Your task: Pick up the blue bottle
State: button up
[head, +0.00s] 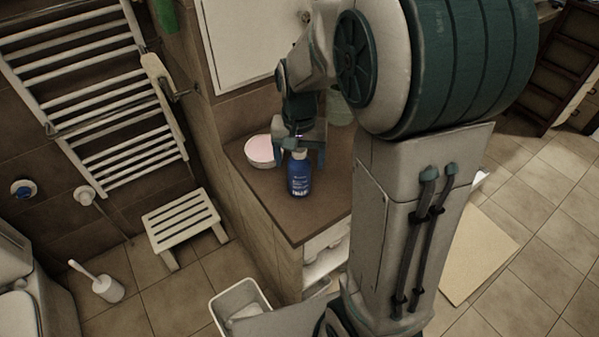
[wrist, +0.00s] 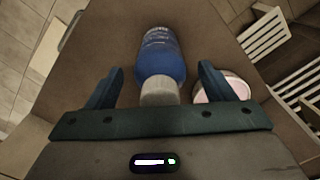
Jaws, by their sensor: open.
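The blue bottle (head: 299,175) stands upright on the brown counter (head: 290,222), with a pale cap and white lettering low on its side. In the head view my gripper (head: 306,160) is right at the bottle's upper part, from above and behind. In the wrist view the blue bottle (wrist: 161,55) lies ahead with its pale cap nearest me. My gripper (wrist: 160,82) is open, with one finger on each side of the cap end and a visible gap to each. I cannot tell any contact with the bottle.
A white bowl with a pinkish top (head: 262,151) stands just left of the bottle; in the wrist view it (wrist: 222,87) is close beside the right finger. A greenish object (head: 340,108) is behind my gripper. The counter in front of the bottle is clear. A slatted stool (head: 182,219) stands below.

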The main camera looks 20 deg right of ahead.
jog(key=c, duration=1.5)
jog(key=shift+r, duration=0.5)
jog(key=r, duration=0.2)
jog(key=d+r, duration=0.1)
jog(key=shift+w+r, duration=0.35)
jog(key=shift+r, duration=0.05)
jog(key=w+d+r, duration=0.5)
jog(key=d+r, duration=0.1)
jog(key=d, duration=0.3)
jog(key=shift+w+b, duration=0.15)
jog(key=shift+b, duration=0.25)
